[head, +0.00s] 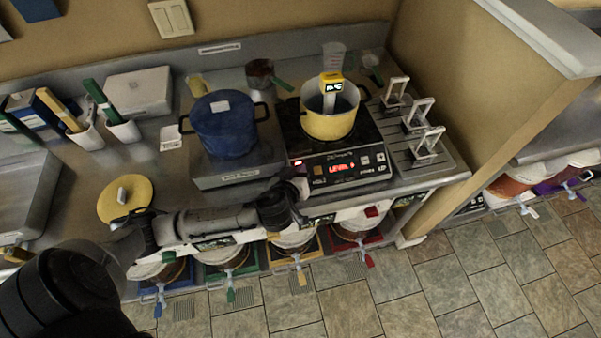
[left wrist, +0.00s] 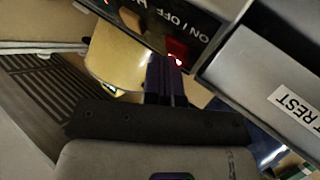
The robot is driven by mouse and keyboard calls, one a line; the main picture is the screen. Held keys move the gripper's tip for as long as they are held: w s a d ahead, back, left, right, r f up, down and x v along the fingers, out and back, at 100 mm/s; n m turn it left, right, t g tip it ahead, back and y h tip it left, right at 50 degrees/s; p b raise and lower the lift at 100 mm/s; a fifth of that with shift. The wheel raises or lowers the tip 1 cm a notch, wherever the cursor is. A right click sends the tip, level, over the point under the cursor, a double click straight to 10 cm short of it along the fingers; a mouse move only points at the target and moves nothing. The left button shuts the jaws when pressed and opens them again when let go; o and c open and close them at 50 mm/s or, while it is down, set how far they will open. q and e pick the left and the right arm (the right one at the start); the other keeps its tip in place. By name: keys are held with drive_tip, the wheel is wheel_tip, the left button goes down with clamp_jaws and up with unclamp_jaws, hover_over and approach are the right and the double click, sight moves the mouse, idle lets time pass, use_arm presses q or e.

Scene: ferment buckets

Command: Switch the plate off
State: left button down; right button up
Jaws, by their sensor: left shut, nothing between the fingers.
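The black hot plate (head: 345,185) stands on the counter with its red display (head: 341,168) lit. A yellow pot (head: 330,123) sits on it. My left gripper (head: 299,187) is shut and empty at the plate's front left corner. In the left wrist view the plate's dark panel (left wrist: 200,22) shows the words ON / OFF, and a red glowing spot (left wrist: 177,48) lies right by my closed fingertips (left wrist: 167,65). I cannot tell whether they touch it. My fingers hide part of that area. My right gripper is not in view.
A blue pot (head: 224,130) stands left of the plate on a grey block (head: 240,170), marked REST in the wrist view. Metal frames (head: 425,143) stand on a ribbed board to the right. A yellow lid (head: 112,203) lies at left. Buckets with coloured taps line up under the counter edge.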

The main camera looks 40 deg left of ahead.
use_arm(q)
drive_tip(key=shift+r, duration=0.1)
drive_tip(key=shift+s+d+r+p, duration=0.2)
drive_tip(key=shift+d+r+p, duration=0.2)
drive_tip(key=shift+r+p, duration=0.35)
drive_tip(key=shift+s+d+r+p, duration=0.15)
drive_tip(key=shift+d+r+p, duration=0.05)
drive_tip(key=shift+r+p, duration=0.3)
drive_tip(key=r+p, duration=0.1)
drive_tip(key=s+d+r+p, duration=0.1)
drive_tip(key=d+r+p, duration=0.1)
drive_tip(key=r, duration=0.1)
drive_tip(key=shift+s+p, duration=0.2)
drive_tip(key=shift+p, duration=0.15)
idle(0.5)
